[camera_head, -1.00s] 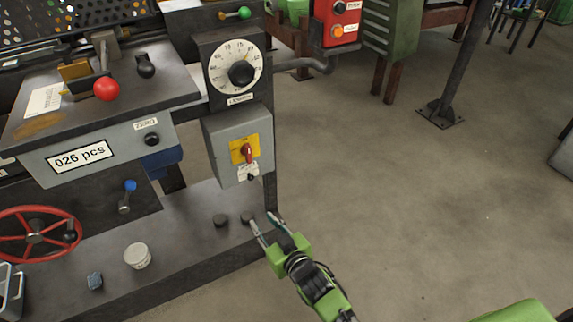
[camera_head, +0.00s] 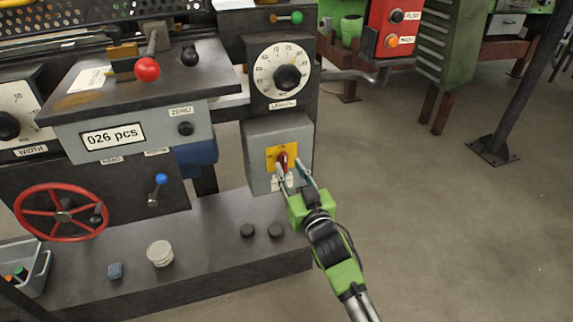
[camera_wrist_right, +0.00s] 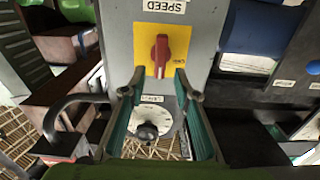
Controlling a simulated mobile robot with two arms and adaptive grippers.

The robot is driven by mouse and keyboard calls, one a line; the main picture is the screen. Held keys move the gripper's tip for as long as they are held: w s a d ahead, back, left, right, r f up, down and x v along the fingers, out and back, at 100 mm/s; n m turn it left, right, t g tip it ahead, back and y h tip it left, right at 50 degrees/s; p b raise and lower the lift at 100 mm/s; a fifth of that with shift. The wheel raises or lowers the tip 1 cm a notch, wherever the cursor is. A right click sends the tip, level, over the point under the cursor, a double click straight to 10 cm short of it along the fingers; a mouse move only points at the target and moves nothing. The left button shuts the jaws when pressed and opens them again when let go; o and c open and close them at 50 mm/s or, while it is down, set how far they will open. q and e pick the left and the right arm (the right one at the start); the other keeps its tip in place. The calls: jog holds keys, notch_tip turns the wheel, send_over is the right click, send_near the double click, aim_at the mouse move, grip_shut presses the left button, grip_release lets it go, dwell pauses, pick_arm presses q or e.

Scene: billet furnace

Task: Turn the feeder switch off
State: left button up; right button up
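The red rotary switch knob (camera_head: 283,161) sits on a yellow plate (camera_head: 270,153) on the front of a grey box (camera_head: 261,130). Its handle looks roughly vertical, and it also shows in the right wrist view (camera_wrist_right: 160,54). I cannot read a feeder label on it. My right gripper (camera_head: 291,169) is open just in front of the box, its fingertips close to the switch. In the right wrist view the two teal-padded fingers (camera_wrist_right: 157,84) are spread either side of the knob's line, with no clear contact. My left gripper is not in view.
A white length dial (camera_head: 283,77) is above the box. A red button box (camera_head: 396,25) hangs at the upper right, beside a bent pipe (camera_head: 350,76). A ledge (camera_head: 215,235) with dark knobs lies below. A red handwheel (camera_head: 62,211) is left.

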aim_at(285, 161)
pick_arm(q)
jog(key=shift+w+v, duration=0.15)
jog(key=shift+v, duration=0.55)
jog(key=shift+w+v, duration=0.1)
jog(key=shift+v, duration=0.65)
pick_arm(e)
jog(key=shift+x, duration=1.85)
grip_shut()
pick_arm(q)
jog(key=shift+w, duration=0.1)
